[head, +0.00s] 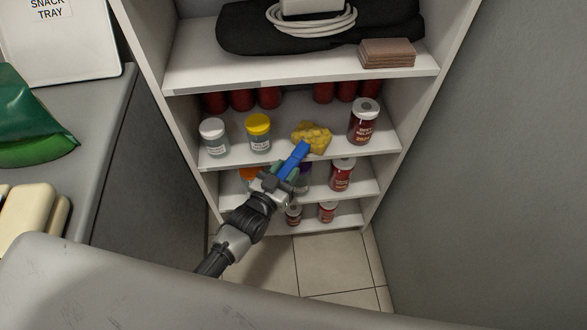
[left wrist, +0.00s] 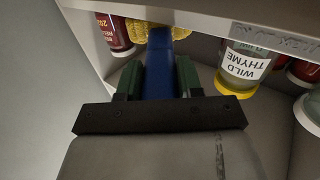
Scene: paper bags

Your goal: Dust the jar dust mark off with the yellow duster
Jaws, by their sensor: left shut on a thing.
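The yellow duster (head: 311,137) has a fluffy head and a blue handle. My left gripper (head: 272,179) is shut on the handle, in front of the shelf unit. The duster head is at the second shelf from the top, between a yellow-lidded jar (head: 258,134) and a red-labelled jar (head: 364,122). In the left wrist view the duster head (left wrist: 152,32) is at the shelf edge beyond the green fingers (left wrist: 160,78), and a wild thyme jar (left wrist: 241,66) shows upside down. I cannot make out a dust mark on any jar. My right gripper is not in view.
A white-lidded jar (head: 214,138) stands left on the same shelf (head: 232,161), with red containers behind. More jars stand on the lower shelves. A black bag with a cable lies on the top shelf. A grey counter (head: 88,125) is at left; a wall is at right.

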